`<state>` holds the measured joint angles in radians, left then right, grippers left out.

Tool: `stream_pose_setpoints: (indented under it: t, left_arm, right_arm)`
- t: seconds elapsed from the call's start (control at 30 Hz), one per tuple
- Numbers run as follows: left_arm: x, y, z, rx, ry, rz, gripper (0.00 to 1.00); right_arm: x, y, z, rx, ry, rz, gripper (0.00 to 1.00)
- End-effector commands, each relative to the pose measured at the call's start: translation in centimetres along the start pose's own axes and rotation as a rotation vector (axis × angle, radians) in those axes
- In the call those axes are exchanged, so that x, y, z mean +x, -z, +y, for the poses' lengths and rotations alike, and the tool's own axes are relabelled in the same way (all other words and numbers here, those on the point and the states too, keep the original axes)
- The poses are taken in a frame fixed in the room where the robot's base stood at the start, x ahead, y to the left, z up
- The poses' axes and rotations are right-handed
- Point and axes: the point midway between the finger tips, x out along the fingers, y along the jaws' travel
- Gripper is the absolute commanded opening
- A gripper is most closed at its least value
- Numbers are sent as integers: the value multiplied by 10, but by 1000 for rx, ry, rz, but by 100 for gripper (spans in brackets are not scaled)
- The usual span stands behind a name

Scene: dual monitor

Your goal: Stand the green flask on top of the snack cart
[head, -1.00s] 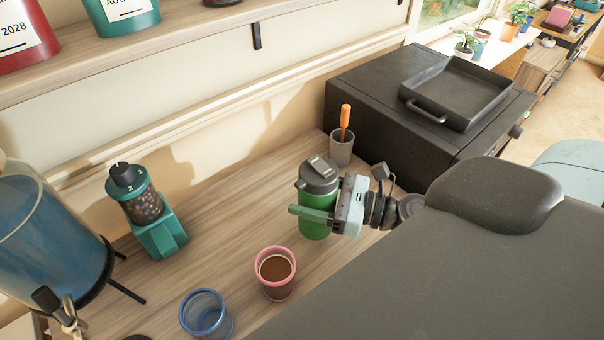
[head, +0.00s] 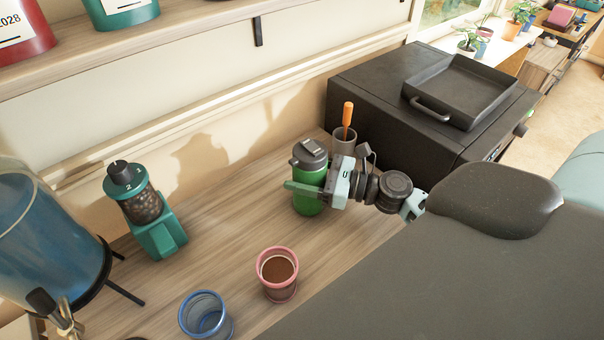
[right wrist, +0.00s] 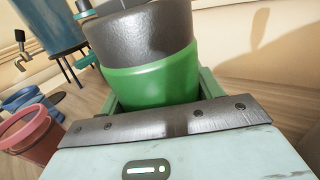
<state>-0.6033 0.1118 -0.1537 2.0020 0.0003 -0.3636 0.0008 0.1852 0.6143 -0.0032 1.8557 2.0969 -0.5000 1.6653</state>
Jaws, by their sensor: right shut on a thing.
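The green flask (head: 308,203), with a dark grey lid, is upright over the wooden counter. It looks raised a little, though its gap to the counter is hard to judge. My right gripper (head: 316,187) is shut on the flask's body from the right, one green finger across its front. In the right wrist view the flask (right wrist: 155,80) sits between the fingers, its top cut off by the frame. My left gripper is not in view. I cannot identify the snack cart in these frames.
A grey cup (head: 343,141) with an orange-handled tool stands just behind the flask. A black box-shaped appliance (head: 375,95) carries a tray (head: 460,90). A pink cup (head: 277,290), a blue cup (head: 204,318) and a teal grinder (head: 158,238) stand on the counter.

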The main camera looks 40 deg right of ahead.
Motion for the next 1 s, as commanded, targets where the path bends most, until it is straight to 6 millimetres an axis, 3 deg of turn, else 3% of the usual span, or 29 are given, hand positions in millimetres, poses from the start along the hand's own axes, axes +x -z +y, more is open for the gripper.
stream_pose_setpoints:
  t: [0.47,0.5,0.63,1.0]
  left_arm:
    - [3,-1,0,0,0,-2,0]
    - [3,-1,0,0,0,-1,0]
    - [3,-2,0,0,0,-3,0]
    - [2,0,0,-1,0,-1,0]
  right_arm:
    - [0,7,0,-3,0,-4,12]
    - [0,7,0,-2,-1,-2,70]
    - [0,7,0,-3,-1,-2,86]
    - [-1,3,0,-3,-1,-2,86]
